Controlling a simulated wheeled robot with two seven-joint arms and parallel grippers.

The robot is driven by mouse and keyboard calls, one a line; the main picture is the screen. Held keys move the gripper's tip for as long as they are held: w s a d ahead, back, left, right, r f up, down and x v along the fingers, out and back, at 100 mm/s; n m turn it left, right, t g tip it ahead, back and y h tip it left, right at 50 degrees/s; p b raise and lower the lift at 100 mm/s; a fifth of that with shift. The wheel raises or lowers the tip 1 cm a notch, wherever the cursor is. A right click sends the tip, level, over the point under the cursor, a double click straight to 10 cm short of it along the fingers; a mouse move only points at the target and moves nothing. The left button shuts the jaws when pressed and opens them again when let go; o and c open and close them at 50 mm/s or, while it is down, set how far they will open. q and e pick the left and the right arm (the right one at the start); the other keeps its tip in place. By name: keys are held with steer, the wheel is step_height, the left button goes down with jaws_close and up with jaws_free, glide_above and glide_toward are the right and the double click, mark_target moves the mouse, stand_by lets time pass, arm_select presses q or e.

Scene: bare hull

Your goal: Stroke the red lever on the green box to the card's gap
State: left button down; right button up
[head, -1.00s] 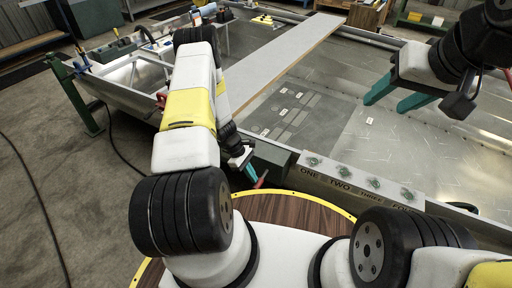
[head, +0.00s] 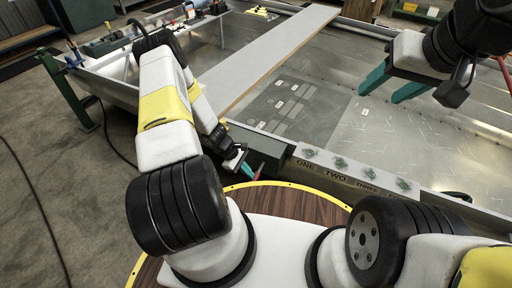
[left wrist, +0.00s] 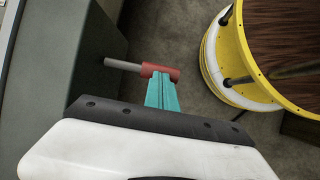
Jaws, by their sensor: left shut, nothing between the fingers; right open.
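The green box (head: 266,147) is fixed at the hull's near edge, by the left end of a strip lettered ONE to FOUR. Its red lever (head: 257,173) sticks out toward me. In the left wrist view the lever is a grey rod with a red grip (left wrist: 163,72), coming from the side of the box (left wrist: 62,60). My left gripper (head: 246,168) is shut and empty, its teal fingertips (left wrist: 161,80) at the red grip, touching or very close. My right gripper (head: 390,86) is open and empty above the hull floor. I cannot make out the card.
The lettered strip (head: 350,178) carries several green-topped fittings. A long grey plank (head: 265,52) crosses the hull. A dark panel (head: 283,102) with small pale labels lies on the hull floor. A yellow-rimmed round wooden platform (head: 290,198) is close below the lever.

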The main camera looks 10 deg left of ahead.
arm_select(q)
steer(key=shift+s+f, duration=0.15)
steer(key=shift+f, duration=1.9)
steer(key=s+a+r, duration=0.4)
steer(key=a+r, duration=0.4)
steer(key=r, duration=0.3)
steer(key=shift+a, duration=0.1)
steer(key=w+d+r+g, duration=0.1)
steer(key=w+r+g, duration=0.1)
steer(key=w+r, duration=0.4)
steer(key=shift+w+d+r+n+y, duration=0.3)
steer(key=shift+w+d+r, duration=0.1)
steer(key=shift+r, duration=0.15)
